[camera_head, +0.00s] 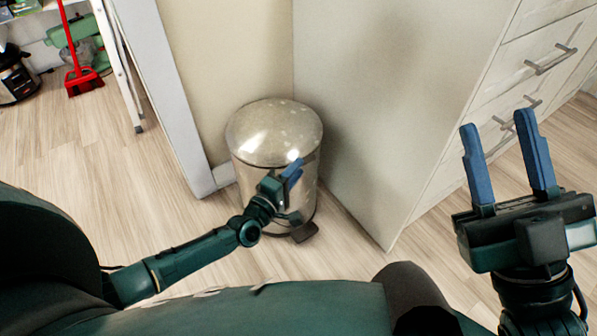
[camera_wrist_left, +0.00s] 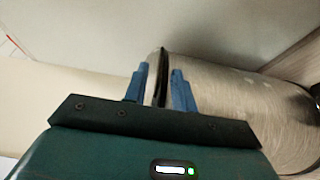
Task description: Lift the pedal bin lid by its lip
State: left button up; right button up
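The pedal bin (camera_head: 252,185) is a brushed metal cylinder with a domed, shiny lid (camera_head: 272,130) that sits closed on top. Its dark pedal (camera_head: 305,233) sticks out at the floor. My left gripper (camera_head: 294,168) is at the front of the bin, just below the lid's edge. In the left wrist view, its blue fingers are apart, one on each side of a thin dark strip (camera_wrist_left: 161,78) at the lid's edge, seemingly the lip. I see no clear contact. The bin body (camera_wrist_left: 240,105) shows at right there. My right gripper (camera_head: 498,125) is open and empty.
A pale cabinet side (camera_head: 385,90) stands close to the right of the bin, with drawers (camera_head: 540,65) further right. A wall and white post (camera_head: 165,110) are at its left. A red dustpan (camera_head: 84,82) stands at the back left. Wooden floor in front is mostly clear.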

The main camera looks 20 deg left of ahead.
pick_arm(q)
jog(key=shift+x, duration=0.8)
jog(key=shift+c, duration=0.3)
grip_shut()
dwell(0.6)
